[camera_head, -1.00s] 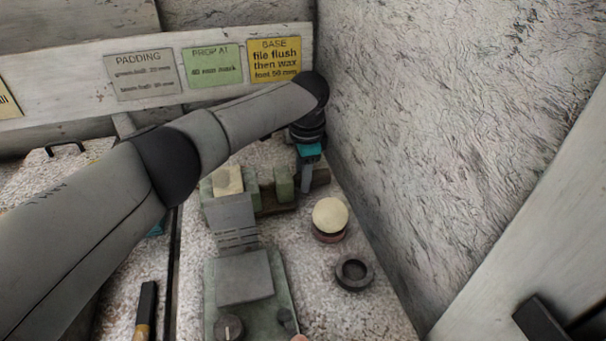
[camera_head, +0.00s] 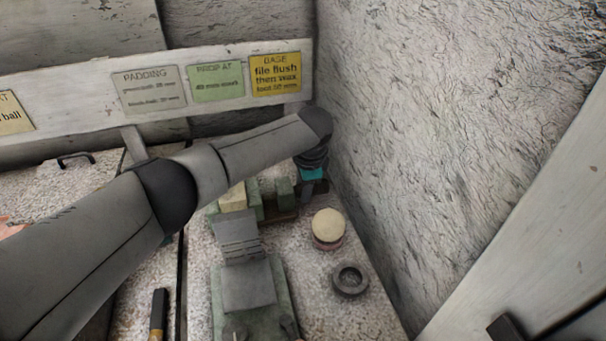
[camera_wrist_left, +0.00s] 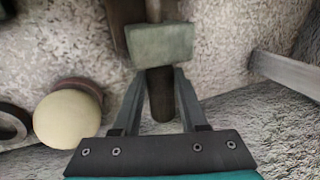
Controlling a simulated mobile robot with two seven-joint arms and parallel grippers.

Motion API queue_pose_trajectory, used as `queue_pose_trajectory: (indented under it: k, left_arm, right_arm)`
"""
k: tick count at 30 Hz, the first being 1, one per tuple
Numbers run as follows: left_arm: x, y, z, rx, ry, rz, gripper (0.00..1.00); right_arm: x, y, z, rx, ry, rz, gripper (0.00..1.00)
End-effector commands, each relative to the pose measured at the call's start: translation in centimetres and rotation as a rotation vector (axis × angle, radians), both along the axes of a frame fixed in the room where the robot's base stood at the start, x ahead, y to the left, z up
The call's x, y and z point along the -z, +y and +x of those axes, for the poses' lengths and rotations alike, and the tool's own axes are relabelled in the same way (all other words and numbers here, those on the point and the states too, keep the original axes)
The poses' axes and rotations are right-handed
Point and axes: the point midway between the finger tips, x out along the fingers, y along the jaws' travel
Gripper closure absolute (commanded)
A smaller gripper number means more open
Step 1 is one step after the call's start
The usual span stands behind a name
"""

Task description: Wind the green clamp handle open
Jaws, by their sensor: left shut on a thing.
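The green clamp stands at the back right of the bench, with green jaw blocks (camera_head: 285,189) on a dark brown base. In the left wrist view a green jaw block (camera_wrist_left: 162,43) lies just beyond my fingertips. A dark, round handle (camera_wrist_left: 161,104) sticks out from that block towards me. My left gripper (camera_wrist_left: 160,82) has its two fingers on either side of this handle and is shut on it. In the head view the left gripper (camera_head: 314,187) reaches down at the clamp's right end and mostly hides the handle. My right gripper is not in view.
A cream ball (camera_head: 327,224) on a brown ring stand and an empty dark ring (camera_head: 349,279) stand close by. A cream block (camera_head: 233,197) sits by the clamp. A grey-green device (camera_head: 248,285) is in front. A rough wall (camera_head: 450,130) rises close on the right.

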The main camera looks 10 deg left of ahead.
Motion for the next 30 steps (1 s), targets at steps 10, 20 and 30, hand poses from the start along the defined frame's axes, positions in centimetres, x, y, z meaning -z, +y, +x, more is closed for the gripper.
queue_pose_trajectory:
  k: [10, 20, 30]
  left_arm:
    - [-0.1, -0.2, -0.5, 0.002, -0.147, 0.061, 1.00]
    - [0.3, -0.3, -0.7, 0.000, -0.306, 0.126, 1.00]
    - [0.5, -0.3, -0.8, -0.001, -0.414, 0.171, 1.00]
  right_arm:
    - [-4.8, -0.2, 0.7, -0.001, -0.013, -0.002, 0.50]
    - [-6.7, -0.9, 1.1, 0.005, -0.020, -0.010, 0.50]
    - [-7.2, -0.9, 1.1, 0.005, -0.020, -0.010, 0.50]
